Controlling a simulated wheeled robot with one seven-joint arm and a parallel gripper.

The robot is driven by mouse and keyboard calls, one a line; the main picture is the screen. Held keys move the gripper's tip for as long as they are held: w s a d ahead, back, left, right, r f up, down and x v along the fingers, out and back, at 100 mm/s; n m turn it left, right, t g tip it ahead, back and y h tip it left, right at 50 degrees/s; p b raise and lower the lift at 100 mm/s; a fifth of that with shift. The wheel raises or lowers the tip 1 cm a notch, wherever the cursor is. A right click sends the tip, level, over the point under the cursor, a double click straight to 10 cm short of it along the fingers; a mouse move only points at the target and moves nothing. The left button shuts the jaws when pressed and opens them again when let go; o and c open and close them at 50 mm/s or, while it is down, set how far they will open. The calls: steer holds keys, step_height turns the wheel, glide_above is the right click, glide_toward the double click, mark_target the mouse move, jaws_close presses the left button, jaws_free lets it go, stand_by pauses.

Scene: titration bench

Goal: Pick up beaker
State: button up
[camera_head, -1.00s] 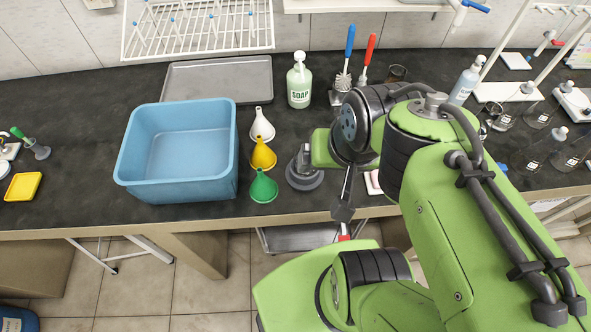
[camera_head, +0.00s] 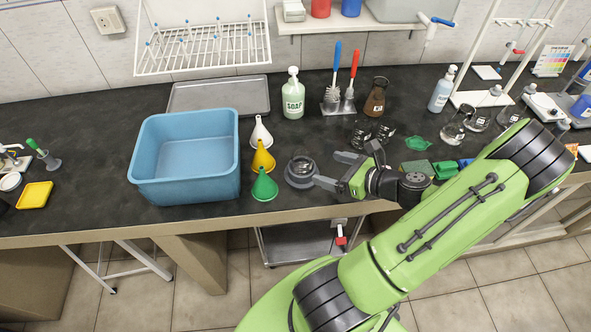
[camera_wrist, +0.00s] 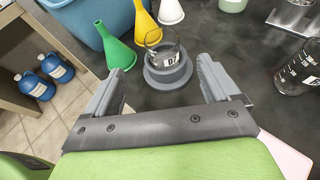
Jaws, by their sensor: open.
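A small clear glass beaker (camera_head: 302,166) sits on a round grey base (camera_head: 301,180) near the bench's front edge. The wrist view shows the beaker (camera_wrist: 163,54) upright on that base, with a dark printed mark on its side. My gripper (camera_head: 335,170) is open and empty just right of it in the head view. Its two fingers point toward the beaker. In the wrist view my gripper (camera_wrist: 158,82) has its fingers spread wide, and the beaker lies beyond the tips, between their lines. No contact shows.
White (camera_head: 261,132), yellow (camera_head: 263,158) and green (camera_head: 264,187) funnels stand close left of the base, beside a blue tub (camera_head: 185,190). Two dark-looking glass vessels and a brown flask (camera_head: 376,98) stand behind my gripper. A soap bottle (camera_head: 293,97) stands farther back.

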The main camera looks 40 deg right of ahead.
mark_target(295, 157)
steer(key=b+x, duration=0.2)
steer(key=x, duration=1)
steer(key=shift+w+d+f, duration=0.15)
steer(key=shift+w, duration=0.2)
steer(key=shift+s, duration=0.1)
steer(key=shift+c, duration=0.3)
steer(key=c, duration=1.1)
steer(key=shift+o, duration=0.2)
